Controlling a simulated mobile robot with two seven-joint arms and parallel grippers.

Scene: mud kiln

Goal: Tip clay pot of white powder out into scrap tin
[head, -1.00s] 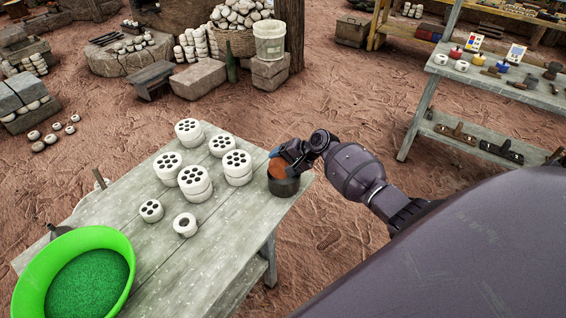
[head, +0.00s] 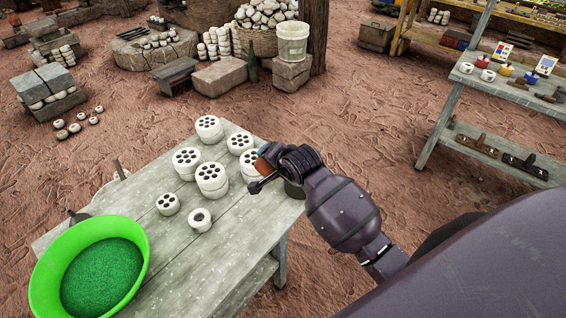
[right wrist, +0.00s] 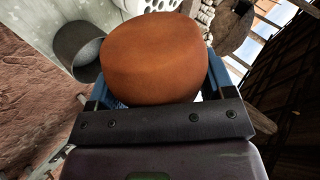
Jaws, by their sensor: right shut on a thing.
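The orange-brown clay pot (right wrist: 155,58) fills the upper middle of the right wrist view, between the blue fingers of my right gripper (head: 261,170), which is shut on it. In the head view only a small part of the pot (head: 262,166) shows beside the dark fingers, in the air over the table's right end. The dark grey scrap tin (head: 293,188) stands on the table's right end, partly hidden behind my gripper. It also shows in the right wrist view (right wrist: 78,52), left of the pot. The pot's mouth and any white powder are hidden. My left gripper is not in view.
Several white multi-hole discs (head: 211,178) stand on the grey plank table (head: 190,258), close left of my gripper, with a small white ring (head: 200,220) nearer. A bright green bowl (head: 45,285) of green grains is at the left. Another table (head: 520,110) stands far right.

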